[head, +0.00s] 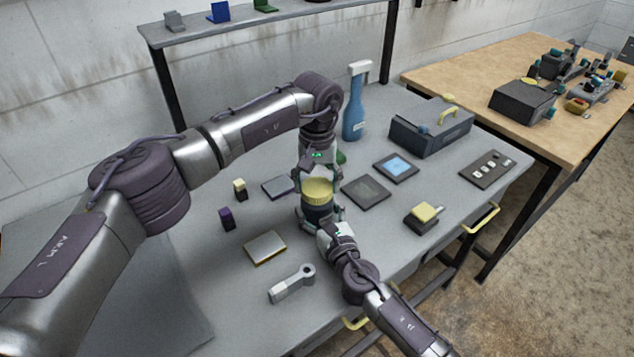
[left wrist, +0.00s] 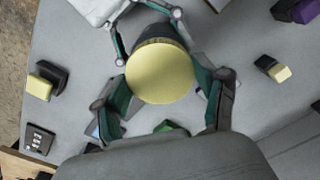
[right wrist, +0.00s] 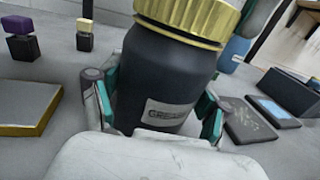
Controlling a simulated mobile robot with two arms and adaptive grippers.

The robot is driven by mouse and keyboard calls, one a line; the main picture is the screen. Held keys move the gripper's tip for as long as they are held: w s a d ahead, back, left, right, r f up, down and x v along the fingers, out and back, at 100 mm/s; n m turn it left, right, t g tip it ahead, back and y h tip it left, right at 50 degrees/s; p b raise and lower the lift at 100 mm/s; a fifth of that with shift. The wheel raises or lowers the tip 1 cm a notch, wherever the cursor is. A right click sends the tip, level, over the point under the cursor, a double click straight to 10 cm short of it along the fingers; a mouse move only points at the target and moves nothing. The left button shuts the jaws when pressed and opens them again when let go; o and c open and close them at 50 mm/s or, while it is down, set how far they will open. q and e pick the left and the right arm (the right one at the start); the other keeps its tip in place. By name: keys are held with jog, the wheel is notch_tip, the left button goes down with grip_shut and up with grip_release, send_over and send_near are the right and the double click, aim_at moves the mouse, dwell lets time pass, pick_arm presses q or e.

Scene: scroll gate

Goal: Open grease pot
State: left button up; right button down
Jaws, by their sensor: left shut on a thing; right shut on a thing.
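The grease pot (right wrist: 160,75) is a dark jar with a label and a ribbed yellow lid (right wrist: 190,18). It stands upright near the middle of the table in the head view (head: 318,209). My left gripper (left wrist: 165,80) comes from above and is shut on the yellow lid, with a finger on each side of it. My right gripper (right wrist: 160,110) comes from the front and is shut on the dark body below the lid. The lid sits on the jar. Whether the pot's base touches the table is hidden by my right gripper.
A blue bottle (head: 354,105) and a dark toolbox (head: 430,130) stand behind. A flat silver-and-yellow block (head: 265,247), a grey wrench-like part (head: 291,284) and a yellow-topped block (head: 423,214) lie nearby. Flat dark panels (head: 366,192) lie right of the pot. The table's left part is clear.

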pick_arm(q)
jog(key=n, duration=0.4)
jog(key=shift+n, duration=0.3)
jog(key=n, duration=0.4)
jog(key=shift+n, duration=0.3)
jog(key=n, duration=2.7)
jog(key=shift+n, duration=0.4)
jog(key=n, duration=0.4)
jog(key=shift+n, duration=0.4)
jog(key=n, duration=0.4)
jog(key=shift+r, duration=0.1)
jog(key=n, duration=0.6)
